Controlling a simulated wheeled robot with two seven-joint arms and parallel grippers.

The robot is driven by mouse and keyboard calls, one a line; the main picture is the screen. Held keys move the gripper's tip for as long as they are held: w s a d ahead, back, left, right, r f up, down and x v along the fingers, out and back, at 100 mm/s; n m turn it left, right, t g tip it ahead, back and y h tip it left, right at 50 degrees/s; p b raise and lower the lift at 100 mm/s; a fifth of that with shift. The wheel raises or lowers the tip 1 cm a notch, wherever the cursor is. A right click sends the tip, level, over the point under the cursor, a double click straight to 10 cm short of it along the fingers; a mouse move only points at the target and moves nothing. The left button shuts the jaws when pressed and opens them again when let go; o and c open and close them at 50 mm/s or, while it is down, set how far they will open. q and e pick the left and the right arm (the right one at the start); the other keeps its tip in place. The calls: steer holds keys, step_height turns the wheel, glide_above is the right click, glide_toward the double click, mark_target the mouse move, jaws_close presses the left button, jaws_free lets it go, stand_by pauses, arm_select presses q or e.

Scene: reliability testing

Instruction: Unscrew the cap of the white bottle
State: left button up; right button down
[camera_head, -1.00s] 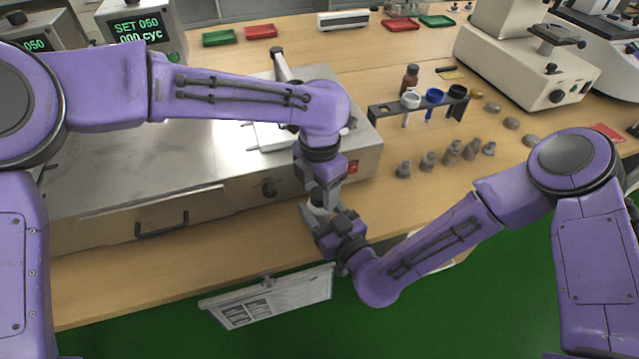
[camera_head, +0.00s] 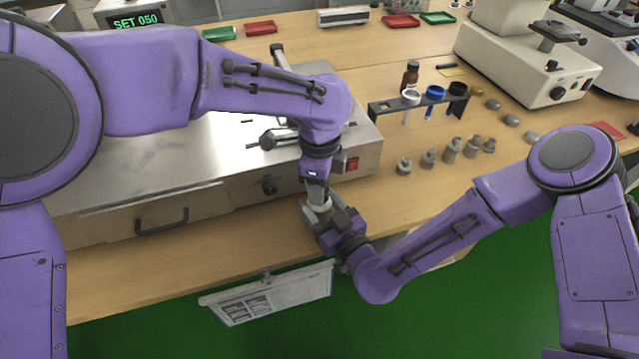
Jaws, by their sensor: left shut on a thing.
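The white bottle (camera_head: 323,209) shows as a small pale patch between my two grippers, just in front of the steel machine at the table's front edge. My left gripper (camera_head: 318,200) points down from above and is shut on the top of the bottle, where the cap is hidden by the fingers. My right gripper (camera_head: 324,214) comes in from the lower right, with its fingers on either side of the bottle's body, holding it. The bottle looks about upright; most of it is covered.
The steel machine (camera_head: 120,170) with a drawer handle and red switch stands directly behind. A dark rack (camera_head: 385,109) with several coloured-rim tubes, a brown bottle (camera_head: 410,76) and several grey weights (camera_head: 428,159) lie right. A hanging sheet (camera_head: 270,295) is below the front edge.

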arm_select(q)
steer(key=n, duration=0.3)
steer(key=shift+n, duration=0.3)
steer(key=n, duration=0.5)
steer(key=o, duration=1.2)
steer(key=shift+c, duration=0.2)
steer(key=shift+r, duration=0.1)
